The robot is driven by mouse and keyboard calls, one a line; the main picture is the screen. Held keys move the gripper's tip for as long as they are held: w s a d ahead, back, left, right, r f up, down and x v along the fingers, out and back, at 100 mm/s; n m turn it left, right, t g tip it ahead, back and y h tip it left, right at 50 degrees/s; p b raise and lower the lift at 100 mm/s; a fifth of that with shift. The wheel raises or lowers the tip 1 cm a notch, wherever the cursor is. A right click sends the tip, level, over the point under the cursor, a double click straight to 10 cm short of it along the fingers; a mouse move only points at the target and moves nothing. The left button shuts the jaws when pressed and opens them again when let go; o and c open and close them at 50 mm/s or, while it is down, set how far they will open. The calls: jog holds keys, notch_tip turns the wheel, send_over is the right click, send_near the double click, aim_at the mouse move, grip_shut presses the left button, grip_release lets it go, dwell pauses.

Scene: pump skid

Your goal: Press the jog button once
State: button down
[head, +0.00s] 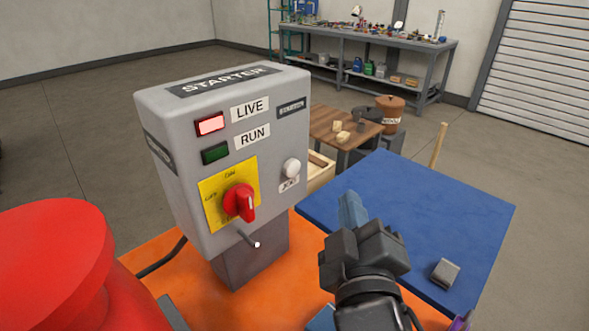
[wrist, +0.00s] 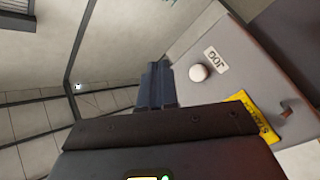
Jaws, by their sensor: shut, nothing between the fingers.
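The grey starter box (head: 215,130) stands on an orange base. Its round white jog button (head: 291,168) is on the right part of the front face, above a small label. In the wrist view the button (wrist: 198,72) shows beside a label reading JOG (wrist: 215,60). My gripper (head: 350,208) is shut and empty, to the right of and below the button in the head view. In the wrist view my gripper's fingers (wrist: 156,85) are left of the button and apart from it.
The box also bears a lit red LIVE lamp (head: 210,125), a dark green RUN lamp (head: 215,154) and a red rotary switch (head: 239,202) on a yellow plate. A blue tabletop (head: 440,205) lies right; a red rounded body (head: 60,265) is at left.

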jog(key=w+a+b, duration=0.1)
jog(key=w+a, duration=0.4)
jog(key=shift+w+a, duration=0.2)
jog(key=shift+a, duration=0.05)
jog(key=shift+b, duration=0.3)
dwell(1.8)
jog(key=shift+w+a, duration=0.3)
jog(key=shift+w+a, duration=0.3)
dwell(0.8)
jog(key=shift+d, duration=0.1)
dwell(0.3)
jog(key=shift+s+d, duration=0.5)
jog(key=shift+s, duration=0.1)
jog(key=shift+s+d+p, duration=0.4)
jog(key=shift+s+d, duration=1.35)
jog(key=shift+d, duration=0.05)
